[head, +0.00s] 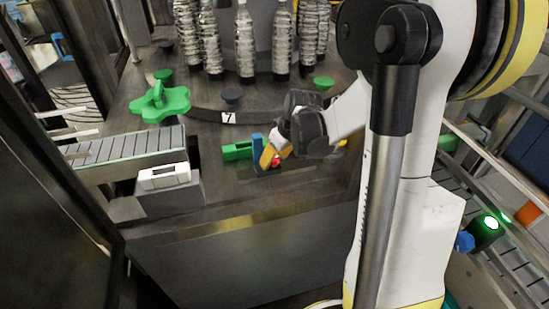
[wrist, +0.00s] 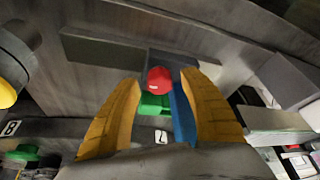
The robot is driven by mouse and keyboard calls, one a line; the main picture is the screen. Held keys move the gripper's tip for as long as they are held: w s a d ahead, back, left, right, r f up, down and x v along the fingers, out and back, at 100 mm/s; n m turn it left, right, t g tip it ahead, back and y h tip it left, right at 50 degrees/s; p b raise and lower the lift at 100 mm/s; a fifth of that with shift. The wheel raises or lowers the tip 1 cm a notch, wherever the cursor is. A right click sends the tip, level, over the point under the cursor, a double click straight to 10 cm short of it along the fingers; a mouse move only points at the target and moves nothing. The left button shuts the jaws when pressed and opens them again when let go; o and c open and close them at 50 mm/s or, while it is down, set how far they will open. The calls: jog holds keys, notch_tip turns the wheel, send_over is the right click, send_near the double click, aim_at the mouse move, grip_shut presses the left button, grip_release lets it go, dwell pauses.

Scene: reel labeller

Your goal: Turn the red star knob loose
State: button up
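The red knob (wrist: 159,80) shows in the wrist view as a rounded red cap with a small pale mark, in front of a dark grey block. My gripper (wrist: 161,77) has its two yellow fingers spread, one on each side of the knob, with narrow gaps visible. I cannot tell whether the tips reach fully around it. In the head view my gripper (head: 271,157) is low at the front of the machine table, and only a bit of the red knob (head: 276,161) shows beside a yellow finger. The rest is hidden by the gripper.
A green block (head: 237,151) and a blue part (head: 257,141) sit close beside the gripper. A large green star wheel (head: 160,102), a conveyor (head: 130,149) and a white-topped box (head: 165,177) stand to the left. Bottles (head: 245,45) stand behind.

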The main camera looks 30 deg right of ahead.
jog(key=v, duration=1.2)
jog(key=shift+w, duration=0.1)
jog(key=s+a+f+m+t+b, duration=0.1)
jog(key=s+a+f+b, duration=0.2)
jog(key=s+a+b, duration=0.2)
jog(key=s+a+f+m+t+b, duration=0.1)
jog(key=s+a+f+b, duration=0.3)
jog(key=s+a, duration=0.4)
jog(key=a, duration=0.3)
jog(key=shift+a+f+t+h+b, duration=0.15)
jog(key=shift+f+t+h+b, duration=0.15)
jog(key=shift+h+b, duration=0.1)
